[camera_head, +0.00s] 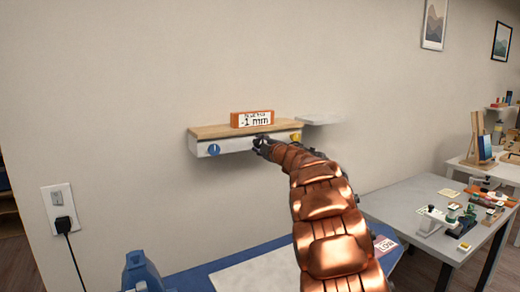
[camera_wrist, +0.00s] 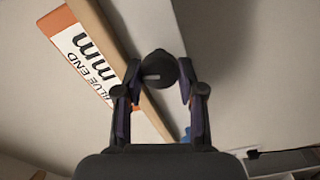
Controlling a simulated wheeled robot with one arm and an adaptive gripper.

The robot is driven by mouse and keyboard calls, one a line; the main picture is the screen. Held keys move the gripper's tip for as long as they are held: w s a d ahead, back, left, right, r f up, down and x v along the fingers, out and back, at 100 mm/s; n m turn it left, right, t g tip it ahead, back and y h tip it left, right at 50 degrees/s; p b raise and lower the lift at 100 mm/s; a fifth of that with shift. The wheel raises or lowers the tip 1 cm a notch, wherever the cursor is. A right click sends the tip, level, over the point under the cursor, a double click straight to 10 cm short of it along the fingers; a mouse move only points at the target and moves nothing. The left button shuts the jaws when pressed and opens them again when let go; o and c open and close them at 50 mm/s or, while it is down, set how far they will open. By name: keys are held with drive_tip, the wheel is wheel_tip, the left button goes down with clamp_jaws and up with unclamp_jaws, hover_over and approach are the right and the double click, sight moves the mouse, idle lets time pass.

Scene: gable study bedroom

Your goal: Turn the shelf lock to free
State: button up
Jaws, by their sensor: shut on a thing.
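A wall shelf with a wooden top (camera_head: 210,131) and a pale front has a blue round knob (camera_head: 214,149) at its left end and a yellow knob (camera_head: 296,137) at its right end. My gripper (camera_head: 262,144) is at the middle of the shelf front. In the wrist view, my gripper (camera_wrist: 159,78) is shut on a dark round knob (camera_wrist: 158,66), one finger on each side. A pale line shows on the knob's face. In the head view my gripper largely hides this knob. I cannot read any lock marking.
A small pale ledge (camera_head: 320,119) is to the right. Below are a blue surface (camera_head: 215,280) and a grey table (camera_head: 400,205) with several small items. A wall outlet (camera_head: 58,196) is at left.

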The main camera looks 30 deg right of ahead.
drive_tip(key=shift+f+n+b, duration=0.2)
drive_tip(key=shift+n+b, duration=0.55)
drive_tip(key=shift+n, duration=1.25)
drive_tip(key=o, duration=1.1)
drive_tip(key=shift+r, duration=0.1)
drive_tip(key=shift+s, duration=0.15)
drive_tip(key=shift+s+a, duration=0.2)
drive_tip(key=shift+s, duration=2.75)
drive_tip(key=shift+s+a, duration=0.2)
drive_tip(key=shift+s, duration=2.7)
